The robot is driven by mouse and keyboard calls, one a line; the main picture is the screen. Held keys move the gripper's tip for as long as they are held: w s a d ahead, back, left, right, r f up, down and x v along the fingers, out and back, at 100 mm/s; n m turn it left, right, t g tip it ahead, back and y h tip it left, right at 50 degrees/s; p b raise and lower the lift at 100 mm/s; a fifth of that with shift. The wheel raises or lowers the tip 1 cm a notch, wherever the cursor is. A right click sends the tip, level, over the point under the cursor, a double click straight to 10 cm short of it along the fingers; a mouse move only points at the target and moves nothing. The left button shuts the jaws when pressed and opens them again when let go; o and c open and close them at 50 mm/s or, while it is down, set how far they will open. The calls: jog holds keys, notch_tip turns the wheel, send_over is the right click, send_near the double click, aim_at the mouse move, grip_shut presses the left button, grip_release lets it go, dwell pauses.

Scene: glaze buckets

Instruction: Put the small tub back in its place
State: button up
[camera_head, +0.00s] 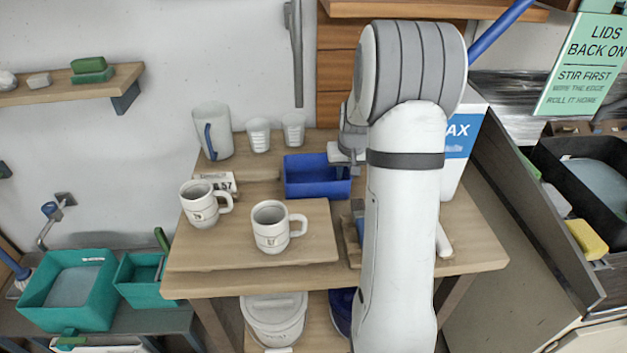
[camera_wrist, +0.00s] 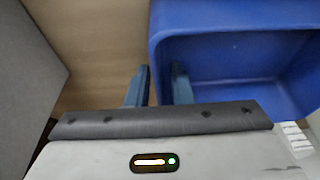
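A small blue tub (camera_head: 305,178), open-topped and empty as far as I can see, sits upright at the back middle of the wooden table. It also shows in the wrist view (camera_wrist: 235,65), filling the upper right. My gripper (camera_head: 346,172) is at the tub's right end in the head view, its fingertips hard to see there. In the wrist view my gripper (camera_wrist: 160,88) has its fingers apart, one outside the tub's near wall and one over its inside. The wall lies between them, with a gap showing. My arm hides part of the table to the right.
A pitcher (camera_head: 211,130) and two cups (camera_head: 258,135) (camera_head: 293,128) stand behind. A white-blue box (camera_head: 465,140) is to the right. Teal tubs (camera_head: 70,290) (camera_head: 140,280) stand lower left.

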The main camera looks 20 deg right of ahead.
grip_shut()
jog(key=shift+r, duration=0.1)
